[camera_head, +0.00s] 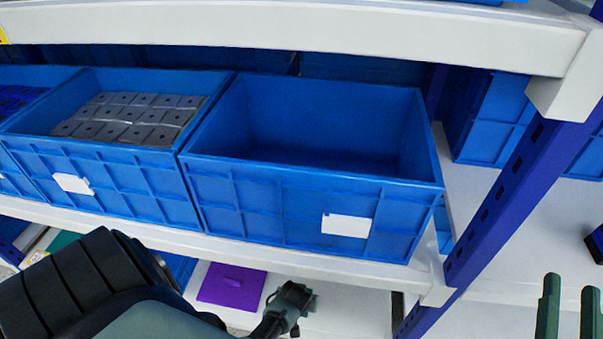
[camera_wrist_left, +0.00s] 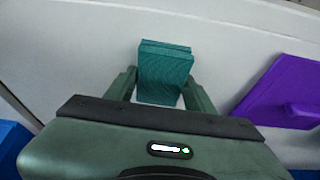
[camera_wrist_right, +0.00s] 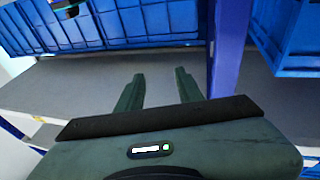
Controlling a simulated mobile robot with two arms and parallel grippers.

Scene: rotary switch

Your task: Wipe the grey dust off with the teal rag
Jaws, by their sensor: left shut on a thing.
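The teal rag (camera_wrist_left: 165,72) is a folded block between the fingers of my left gripper (camera_wrist_left: 163,92) in the left wrist view. My left gripper is shut on it, above a pale shelf surface (camera_wrist_left: 75,45). My right gripper (camera_head: 568,310) is at the lower right of the head view. Its fingers are apart and empty, as in the right wrist view (camera_wrist_right: 158,85). I cannot make out grey dust in any view.
An empty blue crate (camera_head: 270,205) stands on the shelf above. A blue post (camera_head: 520,175) rises on the right.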

